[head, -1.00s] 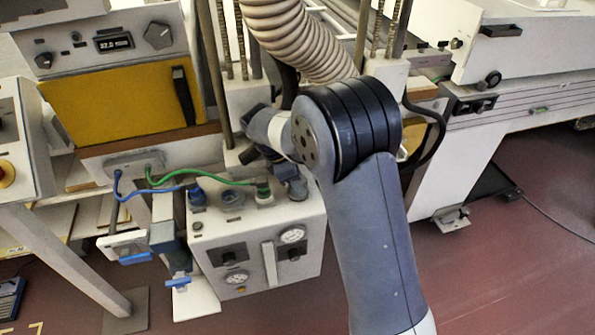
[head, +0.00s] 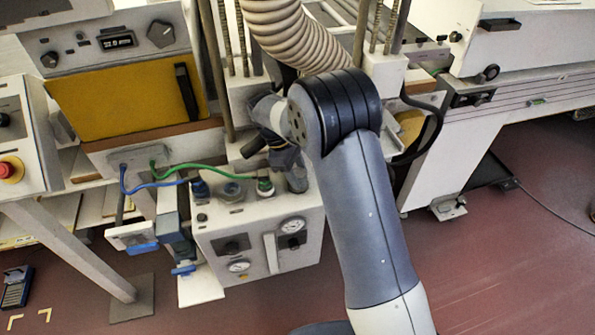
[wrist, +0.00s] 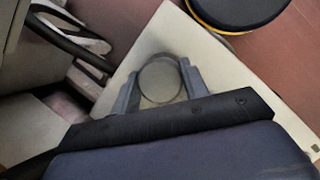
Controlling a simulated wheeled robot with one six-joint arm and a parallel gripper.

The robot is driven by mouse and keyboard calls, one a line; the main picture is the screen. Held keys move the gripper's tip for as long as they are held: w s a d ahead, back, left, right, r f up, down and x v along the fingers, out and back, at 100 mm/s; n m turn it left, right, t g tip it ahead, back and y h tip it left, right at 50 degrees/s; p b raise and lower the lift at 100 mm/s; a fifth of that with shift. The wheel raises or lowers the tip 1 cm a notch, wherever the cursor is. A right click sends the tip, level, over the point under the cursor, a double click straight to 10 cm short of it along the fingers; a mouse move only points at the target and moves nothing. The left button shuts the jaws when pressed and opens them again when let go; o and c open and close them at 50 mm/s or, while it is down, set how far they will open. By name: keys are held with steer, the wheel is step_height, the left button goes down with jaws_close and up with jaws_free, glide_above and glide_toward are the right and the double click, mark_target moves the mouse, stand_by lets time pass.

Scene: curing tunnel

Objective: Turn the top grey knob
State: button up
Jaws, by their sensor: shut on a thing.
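The grey knob (wrist: 160,80) is a round, flat-faced piece on a pale panel (wrist: 225,85) in the wrist view. My gripper (wrist: 161,84) is shut on it, with one finger on each side. In the head view my gripper (head: 296,175) points down at the back right of the top of a cream control box (head: 215,222). My wrist and forearm partly cover that spot there, so the grip and the knob's angle are hard to make out.
Green (head: 215,167) and blue (head: 150,186) cables run to plugs on the box top, left of my gripper. A ribbed hose (head: 300,38) hangs behind my arm. A yellow-fronted oven (head: 125,97) stands at left. Red floor at right is open.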

mark_target(298, 172)
steer(key=o, duration=1)
steer(key=shift+c, duration=0.2)
steer(key=shift+r, duration=0.1)
step_height(298, 172, up, 10)
steer(key=shift+f, duration=0.1)
